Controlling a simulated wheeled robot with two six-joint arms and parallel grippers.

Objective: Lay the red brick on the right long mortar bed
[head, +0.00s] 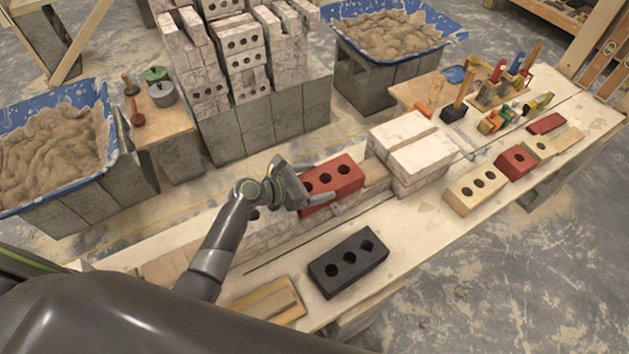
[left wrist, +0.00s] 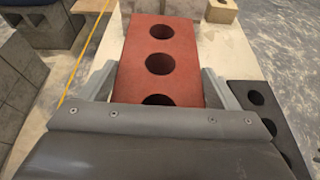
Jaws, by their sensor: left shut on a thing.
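My left gripper (head: 318,187) is shut on a red brick with three holes (head: 336,184), gripping it from its near left end. The brick is held roughly flat over a low course of pale bricks (head: 285,232) on the workbench. In the left wrist view the red brick (left wrist: 189,62) lies lengthwise between the two fingers. A tan strip (head: 375,171), perhaps a mortar bed, shows just right of the brick. The brick hides what lies under it, so I cannot tell whether it touches. My right gripper is not in view.
A black three-hole brick (head: 348,262) lies in front of the course and also shows in the left wrist view (left wrist: 262,108). Stacked pale blocks (head: 420,155) rise at the course's right end. A cream brick (head: 475,190) and another red brick (head: 515,162) lie farther right.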

